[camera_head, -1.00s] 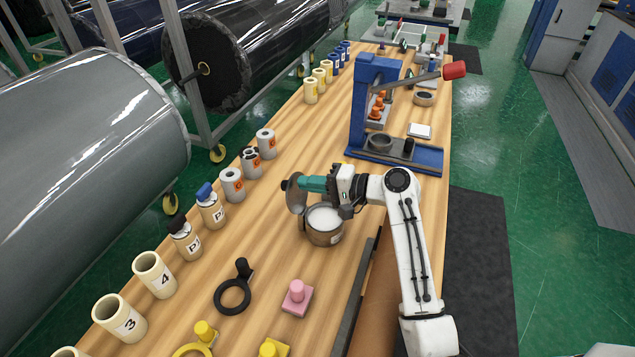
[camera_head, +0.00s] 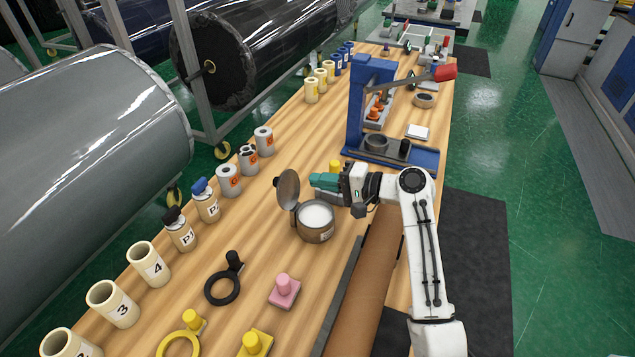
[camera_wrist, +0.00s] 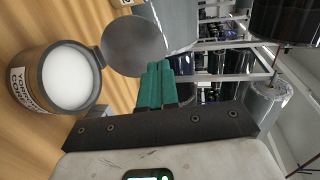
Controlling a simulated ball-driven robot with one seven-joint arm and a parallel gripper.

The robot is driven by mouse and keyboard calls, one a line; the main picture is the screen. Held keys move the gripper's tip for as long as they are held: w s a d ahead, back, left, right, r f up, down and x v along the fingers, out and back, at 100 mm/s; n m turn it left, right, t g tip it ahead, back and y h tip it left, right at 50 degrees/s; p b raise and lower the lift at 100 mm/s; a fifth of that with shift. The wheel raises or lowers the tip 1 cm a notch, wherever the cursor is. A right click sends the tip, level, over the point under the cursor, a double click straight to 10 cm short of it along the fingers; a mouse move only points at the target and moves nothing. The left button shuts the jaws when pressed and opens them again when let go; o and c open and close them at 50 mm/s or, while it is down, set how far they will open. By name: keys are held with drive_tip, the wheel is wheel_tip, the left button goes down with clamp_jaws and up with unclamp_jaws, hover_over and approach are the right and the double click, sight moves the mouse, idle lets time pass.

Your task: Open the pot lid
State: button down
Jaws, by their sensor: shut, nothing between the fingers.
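The pot (camera_head: 315,226) stands on the wooden table, brown-grey with a label and white contents; it also shows in the wrist view (camera_wrist: 68,78). Its round grey lid (camera_head: 287,189) stands up, tilted open on the pot's left rim; the wrist view shows the lid (camera_wrist: 135,46) face on. My gripper (camera_head: 313,181), with green fingers, is shut and empty above the pot's far side, to the right of the lid. In the wrist view the fingertips (camera_wrist: 160,66) appear close to the lid's edge; I cannot tell whether they touch it.
A blue press (camera_head: 372,110) stands beyond my gripper. A yellow knob (camera_head: 335,166) shows just behind it. White rolls (camera_head: 229,180) and labelled bottles (camera_head: 181,229) line the left edge. A pink block (camera_head: 284,290) and a black ring (camera_head: 222,288) lie nearer.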

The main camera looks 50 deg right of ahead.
drive_tip(key=s+d+r+b, duration=0.1)
drive_tip(key=s+d+r, duration=0.1)
drive_tip(key=s+r, duration=0.2)
drive_tip(key=v, duration=0.2)
drive_tip(key=shift+s, duration=0.4)
drive_tip(key=shift+a, duration=0.15)
